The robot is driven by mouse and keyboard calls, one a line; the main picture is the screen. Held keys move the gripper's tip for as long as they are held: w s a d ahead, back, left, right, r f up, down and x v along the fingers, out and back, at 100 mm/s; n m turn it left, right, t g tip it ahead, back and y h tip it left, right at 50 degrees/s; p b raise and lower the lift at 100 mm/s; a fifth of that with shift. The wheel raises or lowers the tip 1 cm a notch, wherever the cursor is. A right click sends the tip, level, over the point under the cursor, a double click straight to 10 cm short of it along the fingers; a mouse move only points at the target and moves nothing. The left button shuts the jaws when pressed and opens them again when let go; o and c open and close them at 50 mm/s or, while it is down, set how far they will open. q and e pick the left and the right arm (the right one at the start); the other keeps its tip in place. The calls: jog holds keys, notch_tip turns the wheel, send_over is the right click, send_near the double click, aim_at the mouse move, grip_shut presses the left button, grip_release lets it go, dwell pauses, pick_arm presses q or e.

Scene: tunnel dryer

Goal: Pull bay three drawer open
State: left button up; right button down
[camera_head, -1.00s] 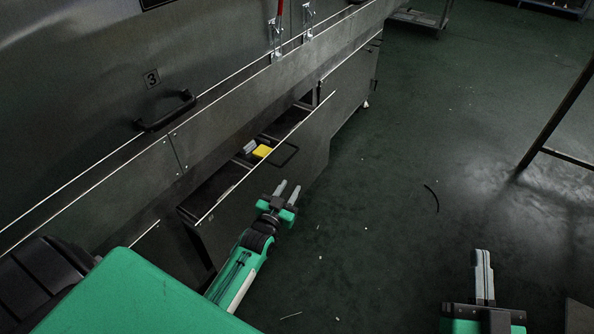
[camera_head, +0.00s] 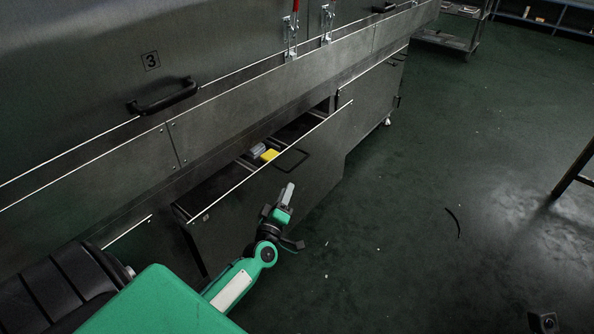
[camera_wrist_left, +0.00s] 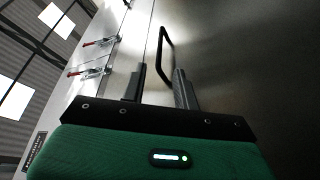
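The drawer (camera_head: 262,203) below the panel marked 3 (camera_head: 151,61) stands partly out, its inside showing from above. A black bar handle (camera_head: 292,160) is on its front. A yellow block (camera_head: 269,155) and a grey piece (camera_head: 257,149) lie inside. My left gripper (camera_head: 288,192) is in front of the drawer face, just below the handle. In the left wrist view its two fingers (camera_wrist_left: 158,78) are apart, and the dark handle (camera_wrist_left: 165,45) rises ahead, its near end in line with the gap. Contact cannot be told. My right gripper's fingers are out of view.
A second black handle (camera_head: 163,97) is on the upper panel. Red-handled clamps (camera_head: 291,35) stand along the ledge. A cart (camera_head: 448,30) stands at the back, and a dark frame leg (camera_head: 574,172) at the right. The green floor between is mostly clear.

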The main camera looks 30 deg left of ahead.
pick_arm(q)
jog(key=b+x, duration=0.2)
jog(key=x, duration=0.8)
grip_shut()
